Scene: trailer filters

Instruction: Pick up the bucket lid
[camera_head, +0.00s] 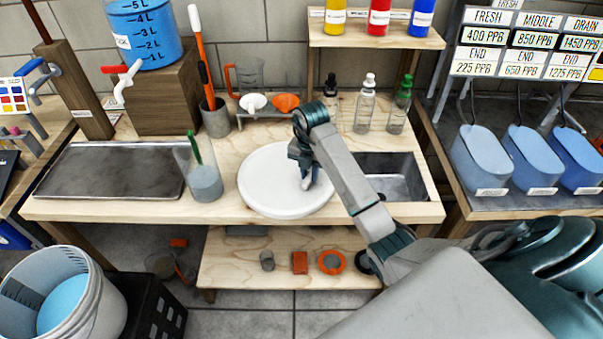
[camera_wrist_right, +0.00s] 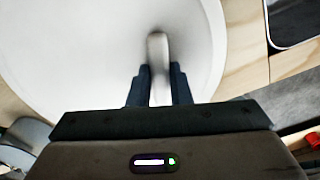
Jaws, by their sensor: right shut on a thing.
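The bucket lid (camera_head: 268,185) is a round white disc on the wooden bench, left of the sink. A raised handle (camera_wrist_right: 157,50) stands on it in the right wrist view. My right gripper (camera_head: 305,182) reaches down over the lid's right part. Its two fingers (camera_wrist_right: 158,85) are shut on the handle, one on each side. The lid appears to rest on the bench; I cannot tell whether there is a small gap beneath it. My left gripper is not in view.
A beaker (camera_head: 206,183) with a green stick stands just left of the lid. A metal sink (camera_head: 398,185) lies right. Bottles (camera_head: 364,105) and a funnel rack (camera_head: 270,110) stand behind. An open white bucket (camera_head: 98,285) with blue liquid stands at lower left.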

